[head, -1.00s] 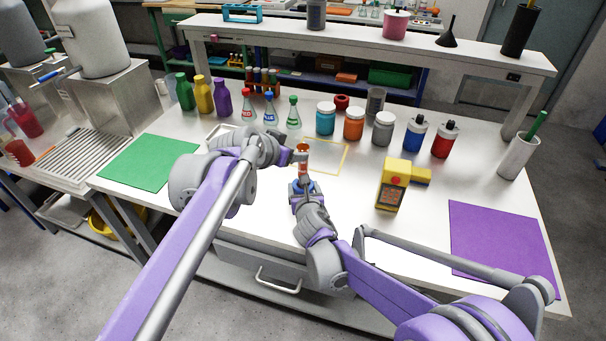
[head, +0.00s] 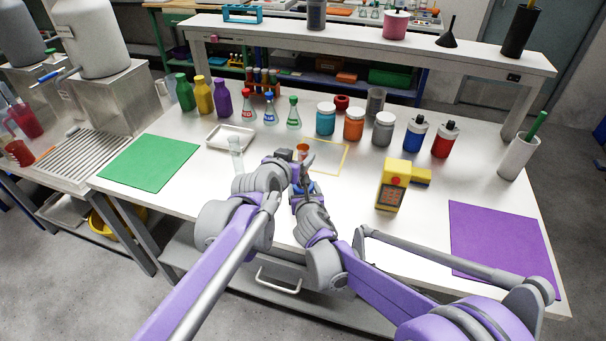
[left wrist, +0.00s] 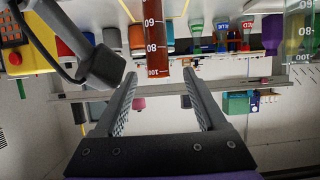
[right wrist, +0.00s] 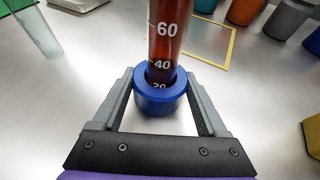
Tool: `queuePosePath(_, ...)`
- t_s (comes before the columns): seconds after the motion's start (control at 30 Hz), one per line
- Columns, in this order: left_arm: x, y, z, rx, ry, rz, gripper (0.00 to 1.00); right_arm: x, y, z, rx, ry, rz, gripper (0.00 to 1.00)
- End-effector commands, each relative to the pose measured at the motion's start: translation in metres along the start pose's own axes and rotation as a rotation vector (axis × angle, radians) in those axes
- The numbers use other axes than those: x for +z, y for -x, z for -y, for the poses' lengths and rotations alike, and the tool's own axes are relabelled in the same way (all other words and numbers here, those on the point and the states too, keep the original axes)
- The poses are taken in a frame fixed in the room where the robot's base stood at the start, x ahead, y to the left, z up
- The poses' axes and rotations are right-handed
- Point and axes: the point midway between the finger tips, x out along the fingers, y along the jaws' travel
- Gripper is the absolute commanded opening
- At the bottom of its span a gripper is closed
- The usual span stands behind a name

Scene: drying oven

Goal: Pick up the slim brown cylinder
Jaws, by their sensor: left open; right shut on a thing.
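The slim brown cylinder is a tall graduated tube with a blue collar (right wrist: 160,100). Its brown body (right wrist: 170,35) rises from the collar in the right wrist view. My right gripper (right wrist: 160,84) is shut on the collar, one finger on each side. My left gripper (left wrist: 160,76) is open, and the cylinder's upper end (left wrist: 155,45) shows beyond and between its fingertips in the upturned left wrist view.
A clear cylinder (head: 236,155) stands to the left near a white tray (head: 231,136). A yellow device (head: 392,185) stands to the right. Several bottles, flasks and jars line the back. A yellow outlined square (head: 328,160) lies behind the grippers. Green (head: 150,160) and purple (head: 500,240) mats are bare.

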Motion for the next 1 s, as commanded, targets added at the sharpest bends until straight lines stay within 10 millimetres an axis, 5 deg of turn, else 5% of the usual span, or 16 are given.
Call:
queuePosePath(0.3, -0.003, -0.043, -0.003, 0.0, -0.001, 0.0, 0.73, 0.0, 0.0, 0.0, 0.0, 0.0, 0.0, 0.22)
queuePosePath(0.63, -0.002, -0.048, -0.003, 0.0, -0.001, 0.0, 0.72, 0.0, 0.0, 0.0, 0.0, 0.0, 0.0, 0.22)
queuePosePath(1.0, -0.002, -0.047, -0.003, 0.0, -0.001, 0.0, 0.05, 0.0, 0.0, 0.0, 0.0, 0.0, 0.0, 0.22)
